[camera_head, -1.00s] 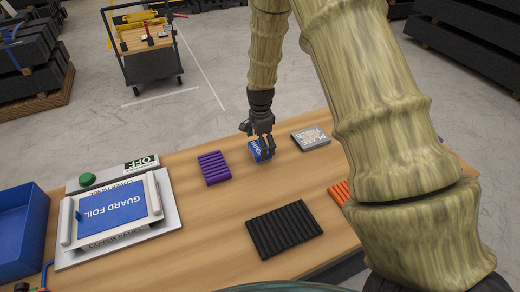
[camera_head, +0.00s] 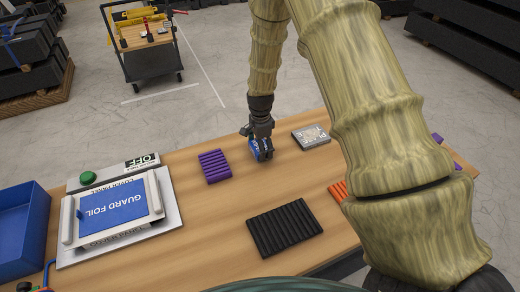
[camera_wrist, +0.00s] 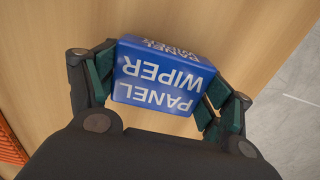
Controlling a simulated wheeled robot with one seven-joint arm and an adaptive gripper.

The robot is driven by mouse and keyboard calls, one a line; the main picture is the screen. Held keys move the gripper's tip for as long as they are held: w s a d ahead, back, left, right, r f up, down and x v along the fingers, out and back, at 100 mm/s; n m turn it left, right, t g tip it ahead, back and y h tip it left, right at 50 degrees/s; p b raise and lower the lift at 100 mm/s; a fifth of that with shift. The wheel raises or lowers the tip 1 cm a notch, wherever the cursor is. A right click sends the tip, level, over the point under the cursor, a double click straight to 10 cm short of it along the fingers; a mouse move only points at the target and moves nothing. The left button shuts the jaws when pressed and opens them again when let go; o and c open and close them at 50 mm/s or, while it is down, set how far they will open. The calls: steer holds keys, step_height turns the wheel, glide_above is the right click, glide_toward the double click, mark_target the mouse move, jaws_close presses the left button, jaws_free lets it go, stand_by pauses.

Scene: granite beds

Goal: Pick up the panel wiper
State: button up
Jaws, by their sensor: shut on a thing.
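The panel wiper (camera_wrist: 165,78) is a small blue block with white "PANEL WIPER" lettering, seen upside down in the wrist view. My gripper (camera_wrist: 158,85) is shut on it, with one finger against each side. In the head view my gripper (camera_head: 262,150) reaches down near the far edge of the table, and the panel wiper (camera_head: 265,150) shows partly between the fingers. The fingers hide some of it there. I cannot tell whether it touches the table.
A purple ribbed block (camera_head: 215,166) lies left of my gripper and a grey labelled box (camera_head: 311,136) right. A black ribbed mat (camera_head: 285,228) lies nearer. A guard foil panel (camera_head: 112,211) and a blue bin (camera_head: 22,230) are at the left. My arm hides the table's right part.

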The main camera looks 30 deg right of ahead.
steer(key=shift+w+r+b, duration=0.1)
steer(key=shift+r+b, duration=0.4)
steer(key=shift+r, duration=0.35)
steer(key=shift+a+r+b, duration=0.35)
steer(key=shift+r+b, duration=0.15)
steer(key=shift+r, duration=0.35)
steer(key=s+a+b, duration=0.1)
steer(key=a, duration=0.3)
steer(key=s+a+r+b, duration=0.1)
steer(key=s+a, duration=0.1)
steer(key=a, duration=0.3)
steer(key=s+a+b, duration=0.1)
steer(key=s+a, duration=0.1)
steer(key=a, duration=0.3)
steer(key=shift+a+r, duration=0.25)
steer(key=shift+r, duration=0.1)
